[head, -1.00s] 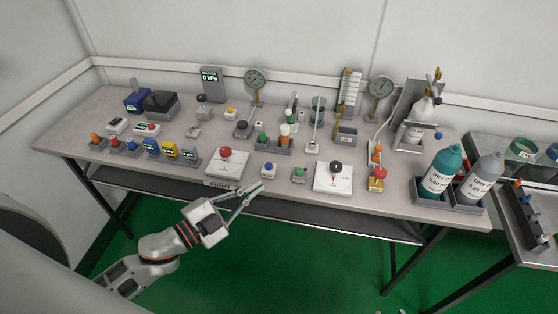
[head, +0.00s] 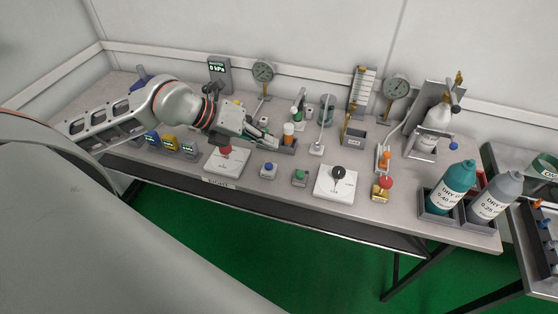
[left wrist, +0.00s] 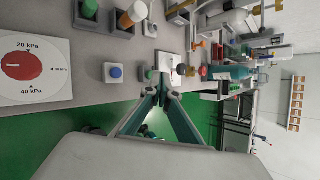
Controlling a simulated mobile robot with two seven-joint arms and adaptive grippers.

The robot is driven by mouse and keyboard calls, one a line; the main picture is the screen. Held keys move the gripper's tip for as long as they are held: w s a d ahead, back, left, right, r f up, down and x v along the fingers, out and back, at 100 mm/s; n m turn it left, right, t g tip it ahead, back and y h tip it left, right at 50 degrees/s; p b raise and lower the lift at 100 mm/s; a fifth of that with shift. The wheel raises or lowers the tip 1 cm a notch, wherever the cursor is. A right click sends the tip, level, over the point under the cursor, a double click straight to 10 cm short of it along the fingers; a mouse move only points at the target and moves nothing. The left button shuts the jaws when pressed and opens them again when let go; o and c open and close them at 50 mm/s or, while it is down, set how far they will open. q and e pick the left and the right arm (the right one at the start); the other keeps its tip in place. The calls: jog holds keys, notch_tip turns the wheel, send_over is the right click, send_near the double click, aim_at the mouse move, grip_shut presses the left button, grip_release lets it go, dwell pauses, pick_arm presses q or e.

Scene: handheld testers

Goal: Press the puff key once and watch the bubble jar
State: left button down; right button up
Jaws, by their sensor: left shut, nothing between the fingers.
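A small box with a blue button (head: 268,170) and one with a green button (head: 300,177) stand near the table's front edge. No label readable here tells which is the puff key. A grey translucent cylinder (head: 328,108), perhaps the bubble jar, stands further back behind a thin upright post. My left gripper (head: 268,141) is shut and empty, above the table behind the blue-button box. In the left wrist view its fingertips (left wrist: 167,94) meet, with the blue button (left wrist: 115,72) to their left and the green button (left wrist: 149,74) close by. My right gripper is out of view.
A white plate with a red knob (head: 226,150) lies partly under my left arm. A white plate with a black knob (head: 337,172) is right of the green button. An orange-capped bottle (head: 288,130) stands close to the gripper. Bottles (head: 452,188) fill a right-hand tray.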

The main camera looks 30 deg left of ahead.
aim_at(266, 165)
pick_arm(q)
jog(key=shift+w+a+r+y, duration=0.2)
jog(key=shift+w+a+y, duration=0.15)
jog(key=shift+a, duration=0.2)
jog(key=shift+w+a+r+y, duration=0.2)
jog(key=shift+w+a+y, duration=0.05)
jog(key=shift+w+a, duration=0.25)
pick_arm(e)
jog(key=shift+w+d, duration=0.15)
pick_arm(q)
jog(key=shift+s+f, duration=0.1)
